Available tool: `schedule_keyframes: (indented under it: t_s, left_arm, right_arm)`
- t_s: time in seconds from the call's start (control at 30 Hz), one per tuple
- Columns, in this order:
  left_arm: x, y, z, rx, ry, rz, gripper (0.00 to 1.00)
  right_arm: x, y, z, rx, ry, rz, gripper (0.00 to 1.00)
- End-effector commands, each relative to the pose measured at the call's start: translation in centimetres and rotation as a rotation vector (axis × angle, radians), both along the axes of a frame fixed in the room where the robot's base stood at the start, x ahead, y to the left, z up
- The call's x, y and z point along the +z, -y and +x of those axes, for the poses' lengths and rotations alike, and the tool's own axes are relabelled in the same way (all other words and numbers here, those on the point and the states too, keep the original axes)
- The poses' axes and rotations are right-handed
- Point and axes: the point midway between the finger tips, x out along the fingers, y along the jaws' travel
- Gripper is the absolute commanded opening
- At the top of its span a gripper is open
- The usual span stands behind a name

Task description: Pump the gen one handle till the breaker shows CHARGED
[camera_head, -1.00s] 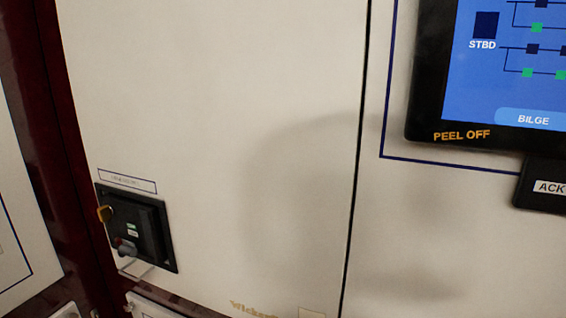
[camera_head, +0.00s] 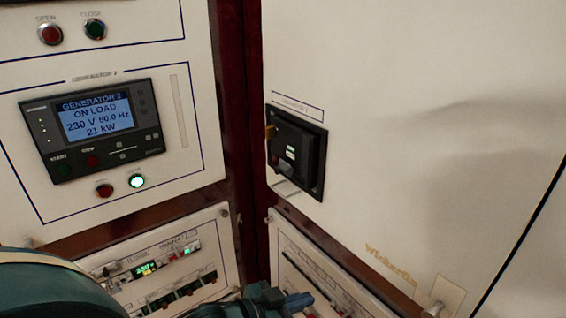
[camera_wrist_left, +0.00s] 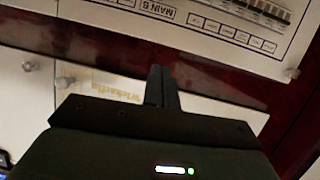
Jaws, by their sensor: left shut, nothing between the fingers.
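No handle or window that I can read as gen one or CHARGED shows in the head view. A black switch unit (camera_head: 296,155) with a yellow key-like part on its left edge is set in the cream door; its label is too small to read. My left gripper (camera_head: 296,303) is at the bottom of the head view, below this unit and apart from it. In the left wrist view its two dark fingers (camera_wrist_left: 162,88) are together and empty, in front of cream panels. My right gripper is in neither view.
A Generator 2 panel (camera_head: 190,198) with a lit screen reading ON LOAD is at the left. Lower panels hold a black breaker strip (camera_head: 186,290) with a small green display. A dark red post (camera_head: 237,130) stands between the cabinets. In the wrist view, a panel (camera_wrist_left: 215,30) carries several switches.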

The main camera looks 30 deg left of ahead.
Motion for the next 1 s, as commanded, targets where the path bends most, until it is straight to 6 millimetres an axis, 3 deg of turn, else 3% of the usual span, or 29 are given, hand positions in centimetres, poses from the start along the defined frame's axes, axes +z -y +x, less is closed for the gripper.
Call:
schedule_keyframes:
  t_s: [0.2, 0.5, 0.8, 1.0]
  left_arm:
    - [6.4, -2.9, 4.0, -0.081, 0.070, -0.001, 0.00]
    - [15.6, -7.2, 6.5, -0.101, 0.093, 0.016, 0.00]
    - [24.6, -11.8, 6.1, -0.011, 0.097, 0.025, 0.00]
    - [28.2, -13.7, 5.2, 0.056, 0.103, 0.013, 0.00]
  right_arm:
    - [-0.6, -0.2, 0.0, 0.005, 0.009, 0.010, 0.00]
    - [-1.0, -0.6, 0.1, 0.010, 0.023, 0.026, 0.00]
    - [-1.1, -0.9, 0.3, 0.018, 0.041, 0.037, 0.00]
    - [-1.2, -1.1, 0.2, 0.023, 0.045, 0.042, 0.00]
